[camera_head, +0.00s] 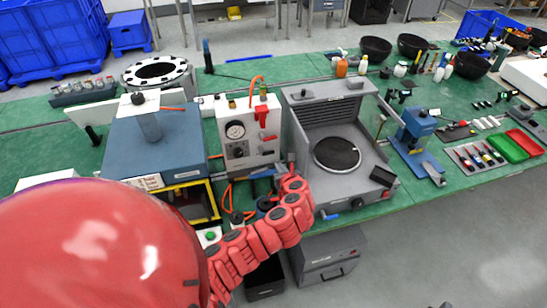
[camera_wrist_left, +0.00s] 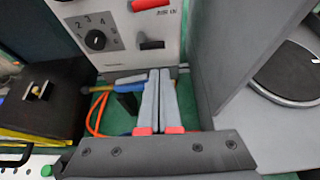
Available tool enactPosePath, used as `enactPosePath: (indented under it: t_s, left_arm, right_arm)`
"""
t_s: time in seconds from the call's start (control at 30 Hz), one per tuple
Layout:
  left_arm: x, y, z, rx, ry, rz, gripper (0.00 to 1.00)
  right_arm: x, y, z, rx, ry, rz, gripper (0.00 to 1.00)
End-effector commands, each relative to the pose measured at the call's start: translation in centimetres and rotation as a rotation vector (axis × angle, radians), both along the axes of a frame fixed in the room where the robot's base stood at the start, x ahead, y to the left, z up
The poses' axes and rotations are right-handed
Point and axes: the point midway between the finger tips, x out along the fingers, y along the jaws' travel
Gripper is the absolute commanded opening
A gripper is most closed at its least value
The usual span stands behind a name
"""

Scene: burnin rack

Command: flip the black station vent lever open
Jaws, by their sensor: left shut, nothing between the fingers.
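My left gripper (camera_head: 288,172) reaches in on the red arm, in front of the white gauge panel (camera_head: 236,135) and left of the grey station (camera_head: 345,115) with the black round plate. In the left wrist view its two grey fingers (camera_wrist_left: 158,98) are shut together with nothing between them. They point at the lower edge of the white panel (camera_wrist_left: 115,35), beside a grey wall. A blue handle (camera_wrist_left: 132,79) and a small black part (camera_wrist_left: 128,103) lie just left of the fingers. I cannot tell which part is the black station vent lever. My right gripper is not in view.
A blue box machine (camera_head: 150,150) stands left of the panel. The grey station has a blue lever (camera_head: 330,216) low at its front. An orange hose (camera_wrist_left: 97,115) hangs left of my fingers. Red and green trays (camera_head: 510,148) lie far right on the green table.

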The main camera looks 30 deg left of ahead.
Motion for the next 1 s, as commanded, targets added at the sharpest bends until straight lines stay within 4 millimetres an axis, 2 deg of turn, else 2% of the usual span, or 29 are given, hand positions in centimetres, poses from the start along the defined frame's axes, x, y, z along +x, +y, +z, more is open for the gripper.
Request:
enactPosePath:
  t_s: [0.17, 0.4, 0.6, 0.8, 1.0]
  left_arm:
    - [0.6, 0.8, -0.8, -0.001, 0.0, 0.003, 0.0]
    - [3.1, 3.7, -3.1, -0.003, 0.0, 0.005, 0.0]
    - [4.9, 5.7, -4.4, -0.003, -0.002, 0.003, 0.0]
    - [5.7, 6.6, -4.7, -0.003, -0.001, -0.001, 0.0]
    - [5.8, 6.7, -4.6, -0.001, -0.002, -0.002, 0.0]
  right_arm:
    - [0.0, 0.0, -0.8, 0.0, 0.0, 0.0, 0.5]
    - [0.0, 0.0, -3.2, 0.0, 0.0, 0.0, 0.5]
    - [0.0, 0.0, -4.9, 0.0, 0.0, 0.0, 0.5]
    - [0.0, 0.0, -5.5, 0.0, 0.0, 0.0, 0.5]
    - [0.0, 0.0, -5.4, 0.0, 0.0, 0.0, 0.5]
